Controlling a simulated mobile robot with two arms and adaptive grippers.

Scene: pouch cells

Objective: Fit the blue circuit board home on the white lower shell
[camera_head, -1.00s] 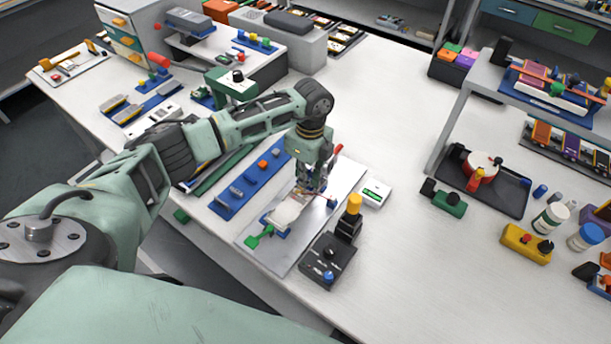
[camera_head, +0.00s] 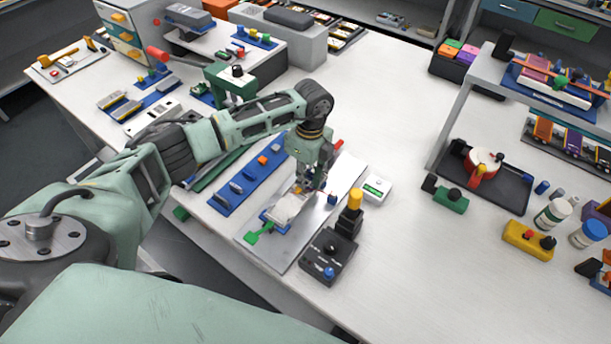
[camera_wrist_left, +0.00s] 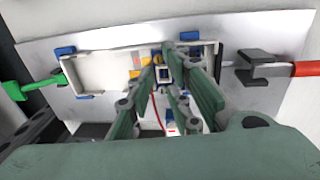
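The white lower shell (camera_wrist_left: 100,72) lies open side up on a metal plate, between blue corner blocks; it also shows in the head view (camera_head: 284,209). My left gripper (camera_head: 311,190) points down over the shell's far part. In the left wrist view its fingertips (camera_wrist_left: 165,76) flank a small blue part (camera_wrist_left: 164,74) with a pale centre, perhaps the circuit board. The fingers hide much of it; I cannot tell whether they grip it or whether it is seated. My right gripper is not in view.
A green-handled clamp (camera_wrist_left: 38,86) and a red-handled clamp (camera_wrist_left: 270,68) flank the shell. A black control box (camera_head: 328,257) with a yellow-topped post and a white meter (camera_head: 376,189) stand close right. A blue tray (camera_head: 240,188) lies left.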

